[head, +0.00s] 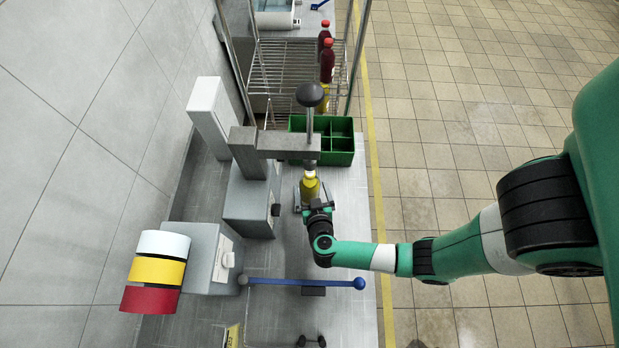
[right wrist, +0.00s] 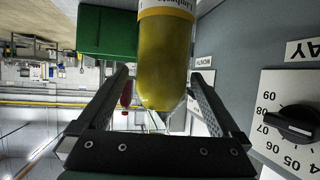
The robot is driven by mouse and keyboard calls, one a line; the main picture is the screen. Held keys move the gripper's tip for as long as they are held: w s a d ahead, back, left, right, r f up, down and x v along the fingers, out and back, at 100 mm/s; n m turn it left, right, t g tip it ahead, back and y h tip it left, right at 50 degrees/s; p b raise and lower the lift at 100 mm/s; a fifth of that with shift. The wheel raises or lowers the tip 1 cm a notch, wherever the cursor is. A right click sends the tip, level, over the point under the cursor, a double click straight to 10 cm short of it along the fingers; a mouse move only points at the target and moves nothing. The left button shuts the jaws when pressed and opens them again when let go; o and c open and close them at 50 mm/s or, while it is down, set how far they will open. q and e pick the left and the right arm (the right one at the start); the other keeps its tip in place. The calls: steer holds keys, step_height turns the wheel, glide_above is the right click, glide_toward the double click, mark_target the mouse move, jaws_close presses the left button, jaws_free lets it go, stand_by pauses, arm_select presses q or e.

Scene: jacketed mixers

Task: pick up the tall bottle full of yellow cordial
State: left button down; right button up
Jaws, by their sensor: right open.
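The tall bottle of yellow cordial (head: 310,189) stands on the grey bench under the mixer's arm, in front of the green crate. In the right wrist view the yellow bottle (right wrist: 165,65) fills the upper middle, with part of a pale label showing. My right gripper (head: 314,204) is at the bottle's near side. In the right wrist view its open fingers (right wrist: 160,95) lie on either side of the bottle, with gaps visible. Whether either finger touches it, I cannot tell. The bottle's top is partly hidden by the mixer in the head view. My left gripper is not in view.
The mixer arm (head: 285,143) with a black-knobbed rod overhangs the bottle. The green divided crate (head: 340,158) is close behind. Red-capped bottles (head: 326,62) stand by the wire rack (head: 285,70). A blue-ended bar (head: 310,282) crosses in front. A dial panel (right wrist: 290,120) is beside the gripper.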

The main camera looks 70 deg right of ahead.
steer(key=b+x, duration=0.2)
steer(key=x, duration=0.3)
steer(key=shift+w+f, duration=0.1)
jaws_close()
stand_by(0.3)
